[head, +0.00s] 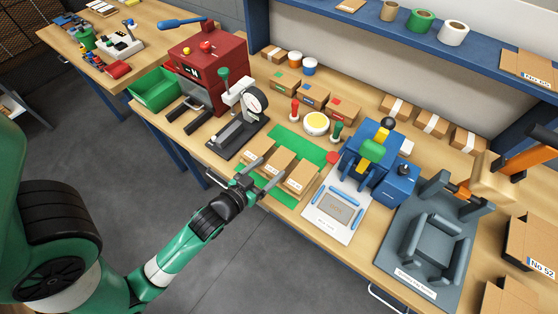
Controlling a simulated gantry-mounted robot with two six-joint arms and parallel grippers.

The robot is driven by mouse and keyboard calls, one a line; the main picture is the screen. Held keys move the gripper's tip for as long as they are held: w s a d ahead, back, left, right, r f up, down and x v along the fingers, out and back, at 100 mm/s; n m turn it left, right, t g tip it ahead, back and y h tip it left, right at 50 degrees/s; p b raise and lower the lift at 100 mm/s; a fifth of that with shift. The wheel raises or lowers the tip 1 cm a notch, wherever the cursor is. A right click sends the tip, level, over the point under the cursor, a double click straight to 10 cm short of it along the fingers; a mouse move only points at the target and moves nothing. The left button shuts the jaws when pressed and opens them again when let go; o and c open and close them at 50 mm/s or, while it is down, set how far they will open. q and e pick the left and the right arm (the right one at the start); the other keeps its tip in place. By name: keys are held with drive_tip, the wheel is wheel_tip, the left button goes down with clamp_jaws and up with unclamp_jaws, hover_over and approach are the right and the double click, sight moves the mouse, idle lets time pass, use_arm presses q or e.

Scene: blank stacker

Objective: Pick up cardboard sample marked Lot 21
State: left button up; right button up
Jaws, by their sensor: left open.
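Several brown cardboard samples lie in a row on a green mat (287,139) near the front edge of the bench: a left one (257,151), a middle one (278,165) and a right one (301,179). Each has a small white label on its front, too small to read, so I cannot tell which is Lot 21. My left gripper (258,183) is open and empty at the front of the row, close to the middle and left samples. I cannot tell whether it touches them. My right gripper is not in view.
A black-based gauge stand (238,137) stands left of the samples. A white plate with blue bars (336,208) lies to their right, before a blue machine (372,147). A yellow-topped disc (316,123) and small boxes (312,95) stand behind. A grey fixture (432,246) is farther right.

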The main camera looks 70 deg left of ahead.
sight(278, 162)
use_arm(q)
drive_tip(key=shift+w+a+f, duration=0.3)
drive_tip(key=shift+w+f, duration=0.05)
drive_tip(key=shift+w, duration=0.15)
drive_tip(key=b+x, duration=0.1)
drive_tip(key=x, duration=0.3)
drive_tip(key=shift+w, duration=0.3)
drive_tip(key=c, duration=1)
drive_tip(key=shift+o, duration=0.2)
drive_tip(key=shift+r, duration=0.5)
wheel_tip(278, 162, up, 3)
drive_tip(key=shift+f+p, duration=0.1)
drive_tip(key=shift+p, duration=0.9)
drive_tip(key=s+r+p, duration=0.1)
drive_tip(key=s+r, duration=0.1)
drive_tip(key=s+r+p, duration=0.1)
drive_tip(key=r, duration=0.1)
drive_tip(key=shift+s+d+r, duration=0.15)
drive_tip(key=shift+s+r, duration=0.05)
drive_tip(key=shift+s, duration=0.2)
drive_tip(key=s+d+r+p, duration=0.1)
drive_tip(key=s+r+p, duration=0.2)
drive_tip(key=s, duration=0.7)
drive_tip(key=shift+d+r, duration=0.15)
drive_tip(key=shift+r, duration=0.75)
